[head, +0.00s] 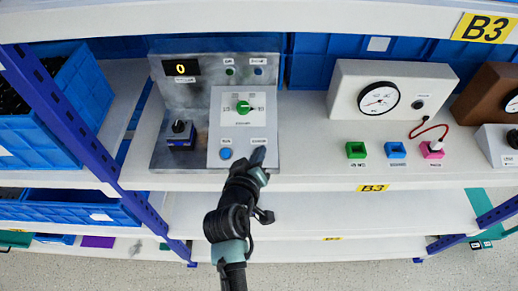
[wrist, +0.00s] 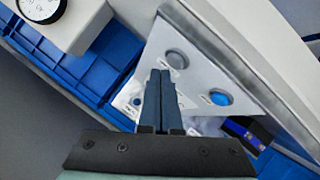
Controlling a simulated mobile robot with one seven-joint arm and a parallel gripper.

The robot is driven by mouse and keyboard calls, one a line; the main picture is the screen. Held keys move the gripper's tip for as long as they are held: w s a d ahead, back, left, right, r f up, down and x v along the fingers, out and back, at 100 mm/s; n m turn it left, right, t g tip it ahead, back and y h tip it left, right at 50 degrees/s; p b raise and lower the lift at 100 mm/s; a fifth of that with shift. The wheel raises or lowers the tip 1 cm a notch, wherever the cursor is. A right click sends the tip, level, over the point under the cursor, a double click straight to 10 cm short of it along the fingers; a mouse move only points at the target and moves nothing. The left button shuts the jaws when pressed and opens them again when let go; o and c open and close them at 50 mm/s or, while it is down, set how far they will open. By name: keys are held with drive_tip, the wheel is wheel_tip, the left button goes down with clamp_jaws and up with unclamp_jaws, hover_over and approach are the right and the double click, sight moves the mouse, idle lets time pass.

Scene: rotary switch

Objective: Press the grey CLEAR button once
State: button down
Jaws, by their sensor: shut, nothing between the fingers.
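A metal control box (head: 195,110) stands on the shelf with a pale panel (head: 217,125) on its front. In the wrist view a grey round button (wrist: 177,59) sits on the panel beside a blue button (wrist: 220,98).
The panel carries a green rotary knob (head: 243,107). A display (head: 181,68) reads 0, and a black switch (head: 180,127) sits at the left. A white gauge box (head: 350,80) and small coloured blocks stand to the right. A shelf board (head: 250,20) runs overhead.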

drive_tip(key=shift+r, duration=0.15)
drive_tip(key=r+p, duration=0.1)
drive_tip(key=s+r+p, duration=0.1)
drive_tip(key=r+p, duration=0.1)
drive_tip(key=s+r+p, duration=0.1)
drive_tip(key=shift+r, duration=0.2)
idle(0.3)
idle(0.8)
